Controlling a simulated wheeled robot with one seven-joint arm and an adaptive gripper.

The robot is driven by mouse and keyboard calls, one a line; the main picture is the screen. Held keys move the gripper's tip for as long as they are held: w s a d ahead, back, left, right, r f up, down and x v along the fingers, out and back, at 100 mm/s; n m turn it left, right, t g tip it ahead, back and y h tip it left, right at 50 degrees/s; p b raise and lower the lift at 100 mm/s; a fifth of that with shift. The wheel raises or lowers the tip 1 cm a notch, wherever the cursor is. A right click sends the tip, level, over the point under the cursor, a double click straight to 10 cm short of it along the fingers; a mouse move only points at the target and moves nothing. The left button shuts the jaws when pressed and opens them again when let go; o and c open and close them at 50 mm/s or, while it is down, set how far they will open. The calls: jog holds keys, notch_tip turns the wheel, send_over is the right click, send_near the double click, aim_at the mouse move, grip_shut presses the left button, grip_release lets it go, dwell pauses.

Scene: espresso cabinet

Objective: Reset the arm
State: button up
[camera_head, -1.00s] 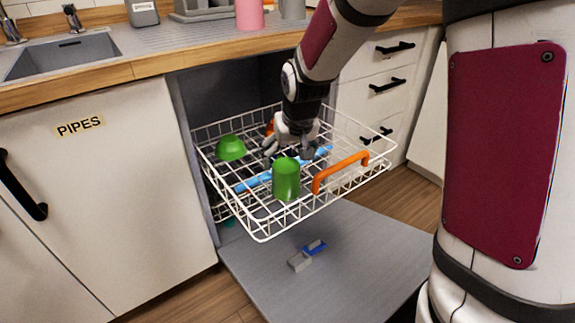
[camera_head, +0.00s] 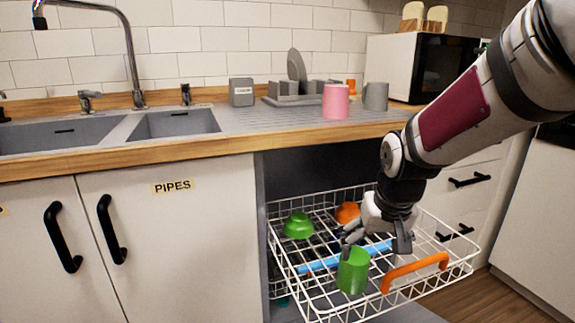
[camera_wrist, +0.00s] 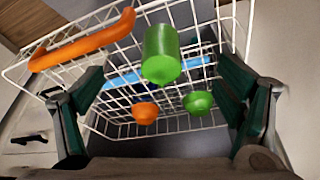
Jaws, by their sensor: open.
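My gripper (camera_head: 376,246) is open and points down over the white wire dish rack (camera_head: 318,312). In the wrist view its two dark fingers stand wide apart with nothing held between them. A green cup (camera_head: 353,272) stands in the rack just in front of the fingers in the head view; it also shows between them in the wrist view (camera_wrist: 161,52). A green bowl (camera_head: 299,226) and an orange bowl (camera_head: 347,212) lie further back in the rack. A light blue bar (camera_head: 320,264) crosses the rack, partly hidden by my gripper.
The rack has an orange handle (camera_head: 415,270) and is pulled out of the cabinet. A pink cup (camera_head: 336,101), a grey cup (camera_head: 375,96) and a microwave (camera_head: 425,65) stand on the counter above. A closed cabinet door labelled PIPES (camera_head: 170,230) is at the left.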

jog(key=s+r+g+p, duration=0.1)
jog(key=s+r+g, duration=0.15)
jog(key=s, duration=1.45)
jog(key=s+r+g, duration=0.1)
jog(key=s+r, duration=0.3)
jog(key=s, duration=1.2)
notch_tip(320, 180, up, 35)
jog(key=t+p, duration=0.4)
jog(key=p, duration=2.9)
jog(key=shift+d+p, duration=0.15)
jog(key=shift+p, duration=0.15)
